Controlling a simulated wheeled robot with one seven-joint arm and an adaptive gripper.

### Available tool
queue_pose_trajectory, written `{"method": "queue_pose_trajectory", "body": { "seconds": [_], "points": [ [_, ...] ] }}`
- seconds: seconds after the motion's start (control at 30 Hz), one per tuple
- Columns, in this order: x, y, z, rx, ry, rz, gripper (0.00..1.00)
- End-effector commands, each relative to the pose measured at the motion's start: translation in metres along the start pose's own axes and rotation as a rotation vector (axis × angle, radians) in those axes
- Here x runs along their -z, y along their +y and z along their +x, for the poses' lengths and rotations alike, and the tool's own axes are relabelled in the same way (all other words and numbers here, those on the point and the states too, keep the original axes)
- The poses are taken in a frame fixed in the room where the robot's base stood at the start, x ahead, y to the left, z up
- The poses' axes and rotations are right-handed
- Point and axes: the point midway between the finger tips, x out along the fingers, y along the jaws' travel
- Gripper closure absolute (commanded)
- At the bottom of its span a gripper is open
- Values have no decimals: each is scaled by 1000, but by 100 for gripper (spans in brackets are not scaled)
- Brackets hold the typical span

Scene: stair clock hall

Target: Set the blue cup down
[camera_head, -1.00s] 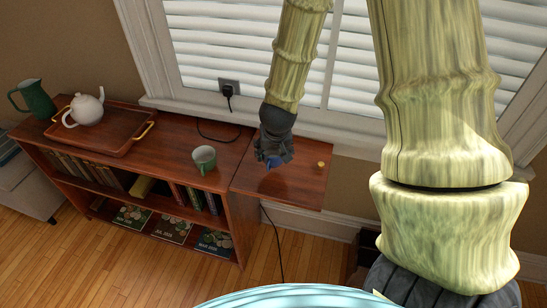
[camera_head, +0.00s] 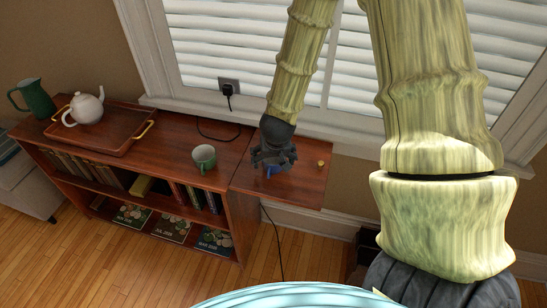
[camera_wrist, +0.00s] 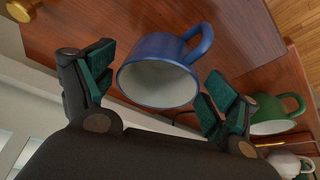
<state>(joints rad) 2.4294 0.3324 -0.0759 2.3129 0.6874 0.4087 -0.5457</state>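The blue cup (camera_wrist: 160,72) is between the spread fingers of my gripper (camera_wrist: 155,85) in the wrist view, its pale inside facing the camera and its handle toward the upper right. Gaps show between the cup and the finger pads, so my gripper is open around it. The cup appears to stand on the wooden side leaf (camera_head: 300,185) at the right end of the bookcase. In the head view my gripper (camera_head: 271,163) is low over this leaf, and only a little of the blue cup (camera_head: 271,172) shows below the fingers, the rest hidden.
A green mug (camera_head: 204,160) stands left of the leaf on the bookcase top (camera_head: 180,128). Farther left are a tray (camera_head: 116,146) with a white teapot (camera_head: 84,108) and a green pitcher (camera_head: 34,98). A small brass knob (camera_head: 320,163) sits on the leaf, right of my gripper.

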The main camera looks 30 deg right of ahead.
Motion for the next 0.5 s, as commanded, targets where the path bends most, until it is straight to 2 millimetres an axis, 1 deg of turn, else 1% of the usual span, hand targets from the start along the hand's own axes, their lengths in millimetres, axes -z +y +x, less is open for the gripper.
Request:
{"method": "queue_pose_trajectory", "body": {
  "seconds": [0.2,0.33,0.5],
  "points": [
    [0,0,0,0,0,0,12],
    [1,0,-5,0,0,0,12],
    [2,0,-20,0,3,-1,12]
  ]
}}
